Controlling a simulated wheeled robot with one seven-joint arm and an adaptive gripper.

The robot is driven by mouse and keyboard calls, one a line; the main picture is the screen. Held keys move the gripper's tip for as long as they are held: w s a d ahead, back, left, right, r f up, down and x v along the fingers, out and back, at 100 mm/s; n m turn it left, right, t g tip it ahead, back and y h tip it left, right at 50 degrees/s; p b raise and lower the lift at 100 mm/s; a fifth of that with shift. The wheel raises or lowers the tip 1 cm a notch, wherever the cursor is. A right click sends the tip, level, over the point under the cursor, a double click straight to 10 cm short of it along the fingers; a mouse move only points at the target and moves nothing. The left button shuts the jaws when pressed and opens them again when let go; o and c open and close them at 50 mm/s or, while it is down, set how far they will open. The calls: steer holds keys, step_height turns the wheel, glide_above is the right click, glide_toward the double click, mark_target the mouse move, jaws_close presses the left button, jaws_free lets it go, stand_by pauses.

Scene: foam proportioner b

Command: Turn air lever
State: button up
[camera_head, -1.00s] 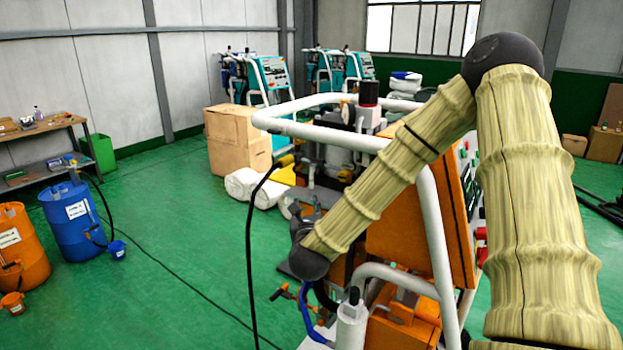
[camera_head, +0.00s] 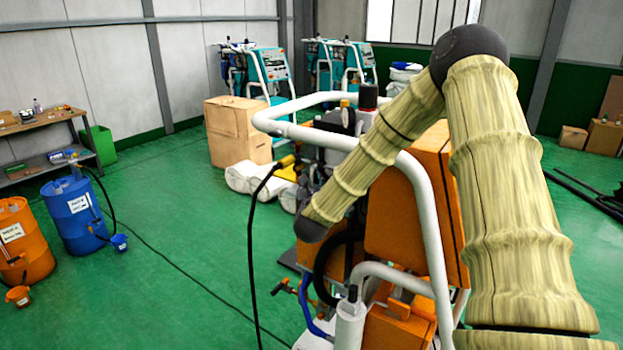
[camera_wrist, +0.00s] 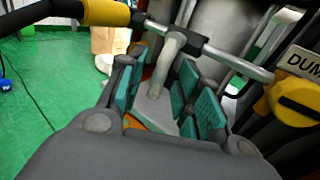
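In the wrist view, my gripper (camera_wrist: 160,88) is open, with its teal-padded fingers apart. A grey bent pipe (camera_wrist: 168,58) rises between and beyond the fingers, and I cannot tell whether they touch it. A metal bar (camera_wrist: 225,58) crosses above, from a yellow grip (camera_wrist: 105,12) at upper left to a yellow knob (camera_wrist: 295,97) beside a "DUM…" label (camera_wrist: 303,62) at right. No part is clearly marked as the air lever. In the head view, my gripper is hidden behind my forearm and the machine.
A white tubular frame (camera_head: 428,220) surrounds the machine, close to my arm. A black hose (camera_head: 250,260) hangs at its left. Blue (camera_head: 75,215) and orange (camera_head: 22,245) drums stand far left. The green floor (camera_head: 180,260) between is mostly clear.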

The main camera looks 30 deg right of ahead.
steer(key=shift+w+d, duration=0.25)
steer(key=shift+w, duration=0.1)
jaws_close()
